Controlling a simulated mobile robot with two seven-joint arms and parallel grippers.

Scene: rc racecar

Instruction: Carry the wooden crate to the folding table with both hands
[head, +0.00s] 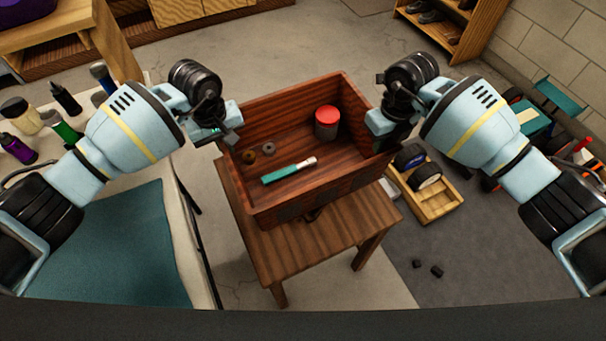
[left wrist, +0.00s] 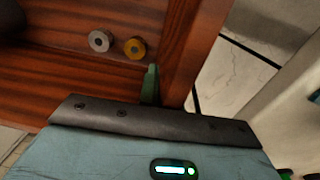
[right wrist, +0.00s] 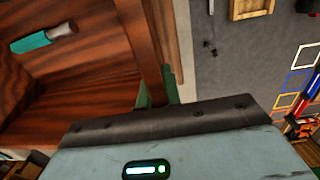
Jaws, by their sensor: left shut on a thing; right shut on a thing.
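The wooden crate (head: 294,106) is a reddish-brown open box in the middle of the head view, over a small wooden stool (head: 290,252). I cannot tell whether its base touches the stool. Inside lie a red-lidded jar (head: 326,122), a teal-handled tool (head: 288,171) and two small rings (head: 258,153). My left gripper (head: 228,130) is shut on the crate's left wall; the wall (left wrist: 190,50) shows at its fingers in the left wrist view. My right gripper (head: 384,126) is shut on the right wall, which also shows in the right wrist view (right wrist: 146,50).
At left stands a pale table with a teal mat (head: 120,245) and several bottles (head: 62,97). Right of the stool, a wooden tray with wheels (head: 440,200) lies on the floor near small black blocks (head: 437,271). A shelf (head: 440,30) stands at the back right.

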